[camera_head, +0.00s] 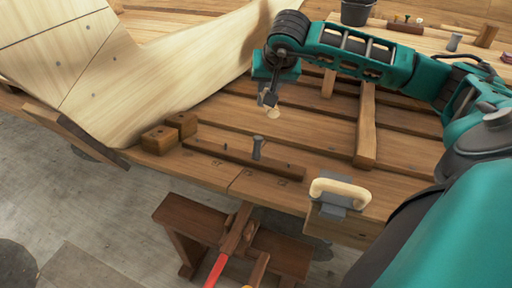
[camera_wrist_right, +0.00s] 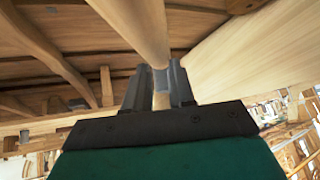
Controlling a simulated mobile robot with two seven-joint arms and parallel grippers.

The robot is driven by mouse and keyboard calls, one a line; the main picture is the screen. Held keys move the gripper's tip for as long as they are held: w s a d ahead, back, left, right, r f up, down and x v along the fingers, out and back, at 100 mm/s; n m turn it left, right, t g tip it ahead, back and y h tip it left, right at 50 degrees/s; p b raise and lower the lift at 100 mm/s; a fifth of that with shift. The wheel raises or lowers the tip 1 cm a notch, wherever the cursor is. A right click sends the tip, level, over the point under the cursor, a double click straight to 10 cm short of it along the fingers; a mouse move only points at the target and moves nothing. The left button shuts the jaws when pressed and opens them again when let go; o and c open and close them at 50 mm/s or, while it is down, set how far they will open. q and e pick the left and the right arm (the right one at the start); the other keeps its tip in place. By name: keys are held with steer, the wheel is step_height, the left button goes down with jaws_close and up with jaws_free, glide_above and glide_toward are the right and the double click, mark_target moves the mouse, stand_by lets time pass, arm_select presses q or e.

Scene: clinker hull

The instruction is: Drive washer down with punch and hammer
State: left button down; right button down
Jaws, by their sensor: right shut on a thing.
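My right gripper (camera_head: 268,97) is shut on a pale wooden handle, whose rounded end (camera_head: 273,113) shows just below the fingers. In the right wrist view the handle (camera_wrist_right: 140,25) runs up and away from between the fingers (camera_wrist_right: 160,88). Whether it is the hammer's cannot be told, as no hammer head shows. The gripper is above the slatted bench, beside the pale hull planking. A grey, flat-topped pin (camera_head: 258,148), perhaps the punch, stands upright on the near bench, apart from the gripper. No washer can be made out. My left gripper is out of view.
Two brown blocks (camera_head: 160,139) lie left of a dark strip (camera_head: 240,160). A plane-like tool with a pale handle (camera_head: 340,190) sits at the bench's front edge. The pale hull planking (camera_head: 180,70) rises at left. A dark bucket (camera_head: 357,12) stands at the back.

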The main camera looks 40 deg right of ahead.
steer(key=shift+r, duration=0.2)
steer(key=r+p, duration=0.1)
steer(key=d+r+p, duration=0.1)
steer(key=r, duration=0.1)
steer(key=r+p, duration=0.2)
steer(key=shift+w+d, duration=0.15)
steer(key=shift+w, duration=0.2)
steer(key=shift+f, duration=0.15)
